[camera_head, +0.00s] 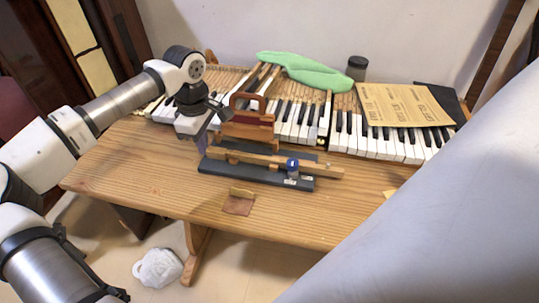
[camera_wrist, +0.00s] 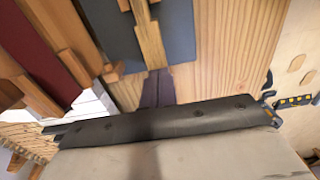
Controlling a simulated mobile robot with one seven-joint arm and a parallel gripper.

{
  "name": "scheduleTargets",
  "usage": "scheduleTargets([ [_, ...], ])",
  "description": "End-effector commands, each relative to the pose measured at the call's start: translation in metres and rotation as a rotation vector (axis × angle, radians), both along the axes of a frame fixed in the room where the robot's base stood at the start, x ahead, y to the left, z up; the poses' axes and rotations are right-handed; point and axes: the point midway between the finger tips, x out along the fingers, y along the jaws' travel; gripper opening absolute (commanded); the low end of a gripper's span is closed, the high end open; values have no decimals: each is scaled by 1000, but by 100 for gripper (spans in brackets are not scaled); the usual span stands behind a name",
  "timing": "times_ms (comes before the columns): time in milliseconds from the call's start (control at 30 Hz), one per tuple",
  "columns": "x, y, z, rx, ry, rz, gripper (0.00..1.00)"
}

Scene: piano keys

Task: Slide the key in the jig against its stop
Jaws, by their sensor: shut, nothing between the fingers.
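The wooden key (camera_head: 265,160) lies lengthwise in the jig, whose dark base plate (camera_head: 225,170) sits on the table. A blue piece (camera_head: 292,165) stands at the key's right part; I cannot tell if it is the stop. My gripper (camera_head: 202,145) is shut and empty at the left end of the jig. In the wrist view my purple fingers (camera_wrist: 158,88) point at the end of the key (camera_wrist: 149,40), very close to it or touching. The dark base plate (camera_wrist: 178,30) shows on both sides of the key.
A wood and dark red rack (camera_head: 247,130) stands close behind the jig. The piano keyboard (camera_head: 385,143) runs behind, with a green cloth (camera_head: 305,72), a dark jar (camera_head: 357,68) and cardboard (camera_head: 402,105). A small brown block (camera_head: 238,203) lies in front; the table (camera_head: 165,175) is otherwise clear there.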

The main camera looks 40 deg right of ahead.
Motion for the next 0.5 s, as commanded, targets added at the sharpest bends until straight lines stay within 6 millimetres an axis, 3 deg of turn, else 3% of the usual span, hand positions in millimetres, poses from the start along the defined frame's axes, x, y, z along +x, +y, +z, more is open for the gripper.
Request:
scheduleTargets([
  [500, -6, -5, 0, 0, 0, 0, 0],
])
